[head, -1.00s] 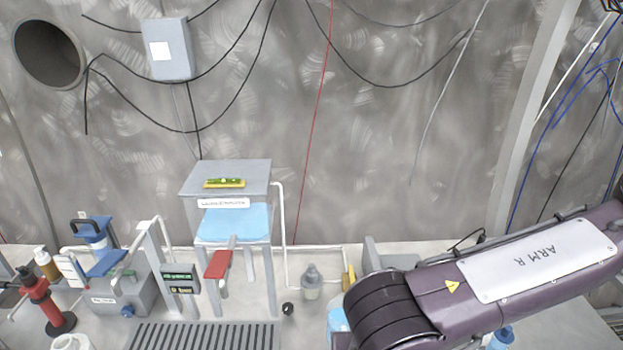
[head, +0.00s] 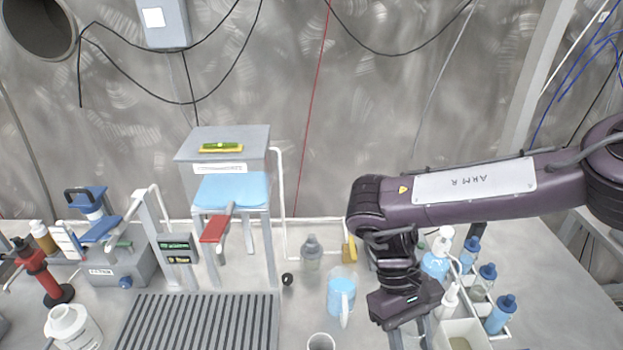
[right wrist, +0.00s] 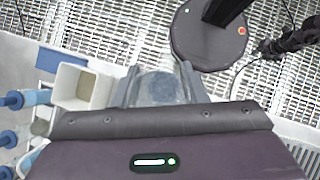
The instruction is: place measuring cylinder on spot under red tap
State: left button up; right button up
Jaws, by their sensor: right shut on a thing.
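The red tap (head: 214,229) is a red lever in front of a stand with a light blue tank (head: 231,189), left of centre in the head view. A dark slatted grate (head: 200,325) lies on the bench in front of it. I cannot make out a marked spot under the tap. My right gripper (head: 411,340) points down at the bottom edge of the head view, right of the tap. In the right wrist view its fingers are shut on a clear, greyish round vessel (right wrist: 160,86), apparently the measuring cylinder. A dark jointed arm, likely my left (right wrist: 290,42), shows far right there.
A jug of blue liquid (head: 341,295) and a grey bottle (head: 311,253) stand between the grate and my right gripper. A small cup (head: 320,342) is at the bottom edge. A rack of blue-capped bottles (head: 488,285) is to the right. A white bottle (head: 70,328) stands left of the grate.

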jog(key=shift+w+d+r+m+g+y, duration=0.1)
jog(key=shift+d+m+y, duration=0.35)
jog(key=shift+m, duration=0.35)
jog(key=shift+d+m+g+y, duration=0.1)
jog(key=shift+d+m+y, duration=0.3)
jog(key=shift+m, duration=0.4)
jog(key=shift+w+d+r+m+g+y, duration=0.1)
jog(key=shift+d+m+y, duration=0.35)
jog(key=shift+m, duration=0.35)
